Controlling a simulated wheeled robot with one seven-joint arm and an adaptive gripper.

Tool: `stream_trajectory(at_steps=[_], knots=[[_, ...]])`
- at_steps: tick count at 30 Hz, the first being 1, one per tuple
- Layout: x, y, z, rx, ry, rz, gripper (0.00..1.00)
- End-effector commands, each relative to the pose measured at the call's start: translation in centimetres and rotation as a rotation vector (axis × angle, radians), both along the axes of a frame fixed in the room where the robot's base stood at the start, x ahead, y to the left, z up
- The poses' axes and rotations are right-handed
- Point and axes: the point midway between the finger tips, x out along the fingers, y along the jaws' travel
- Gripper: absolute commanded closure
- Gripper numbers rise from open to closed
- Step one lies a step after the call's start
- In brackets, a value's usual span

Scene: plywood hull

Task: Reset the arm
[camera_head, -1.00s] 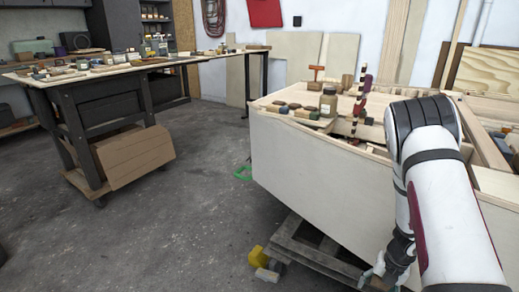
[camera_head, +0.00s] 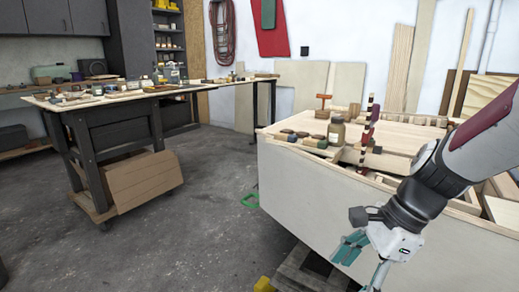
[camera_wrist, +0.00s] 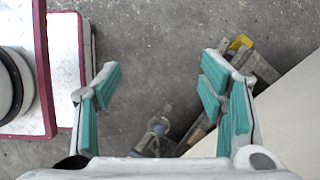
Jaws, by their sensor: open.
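My gripper (camera_head: 362,264) hangs at the lower right in the head view, in front of the pale side of the plywood hull (camera_head: 310,190). In the wrist view my gripper (camera_wrist: 162,92) has its two teal-padded fingers wide apart, with only the concrete floor and part of a dark stand between and beyond them. It is open and empty. The hull's pale side (camera_wrist: 290,120) shows at the right of the wrist view. My white and dark red base fills the left of that view.
On the hull's top stand a glass jar (camera_head: 336,131), several small blocks and an orange T-shaped tool (camera_head: 323,101). A workbench (camera_head: 95,100) with small items stands at the left, a cardboard box (camera_head: 143,182) under it. A yellow object (camera_head: 264,285) lies by the hull's stand.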

Motion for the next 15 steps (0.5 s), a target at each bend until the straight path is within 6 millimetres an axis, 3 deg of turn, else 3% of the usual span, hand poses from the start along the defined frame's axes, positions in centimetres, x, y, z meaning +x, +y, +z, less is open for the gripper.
stream_trajectory(at_steps=[1, 6, 15], knots=[[-1.6, 0.5, 1.3, -0.016, -0.041, 0.104, 0.36], [-7.3, 1.3, 4.1, -0.087, -0.150, 0.479, 0.36], [-16.5, 0.4, 6.1, -0.245, -0.268, 1.070, 0.36]])
